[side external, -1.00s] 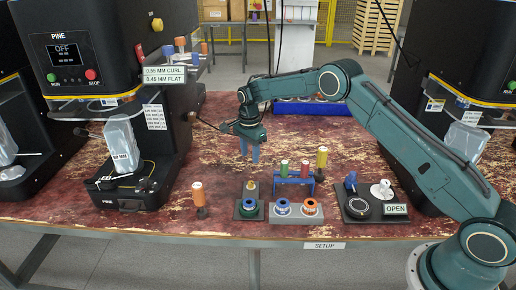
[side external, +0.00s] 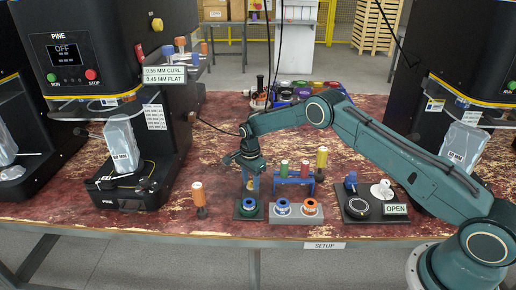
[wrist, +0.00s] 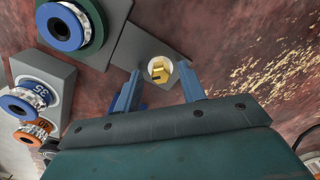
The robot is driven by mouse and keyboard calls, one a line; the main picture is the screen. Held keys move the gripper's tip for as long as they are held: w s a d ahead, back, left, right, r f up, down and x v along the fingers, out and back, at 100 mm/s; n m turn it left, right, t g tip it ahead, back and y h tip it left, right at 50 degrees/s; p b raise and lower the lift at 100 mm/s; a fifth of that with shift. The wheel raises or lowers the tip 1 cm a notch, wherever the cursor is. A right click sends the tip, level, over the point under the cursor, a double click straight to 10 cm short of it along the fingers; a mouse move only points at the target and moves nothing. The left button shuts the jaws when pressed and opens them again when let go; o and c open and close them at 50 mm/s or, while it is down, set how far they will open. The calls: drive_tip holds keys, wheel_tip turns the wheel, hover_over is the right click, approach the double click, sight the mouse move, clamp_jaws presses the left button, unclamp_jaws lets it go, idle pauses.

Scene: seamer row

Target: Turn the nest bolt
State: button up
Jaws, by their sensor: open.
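The nest bolt is a brass hex head in a pale round collar (wrist: 160,72), set in a dark grey plate (wrist: 135,45). My gripper (wrist: 159,92) is open, its two blue fingers on either side of the bolt in the wrist view, with gaps visible. In the side view my gripper (side external: 251,183) points down just above and behind the nest plate (side external: 238,213), and the bolt is largely hidden by the fingers. A green spool with a blue rim (side external: 249,205) sits on the plate's near part. I cannot tell whether the fingertips reach down to the bolt head's level.
A grey block with a blue ring (side external: 282,207) and an orange ring (side external: 310,207) stands to the right. Behind it is a blue rack (side external: 293,181) with coloured plugs. A black tray with an OPEN label (side external: 396,209) lies further right.

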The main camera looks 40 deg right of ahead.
clamp_jaws()
drive_tip(key=shift+n, duration=0.3)
drive_tip(key=n, duration=1.5)
drive_tip(key=shift+d+n, duration=0.1)
drive_tip(key=shift+n, duration=0.3)
drive_tip(key=n, duration=0.6)
drive_tip(key=shift+n, duration=0.3)
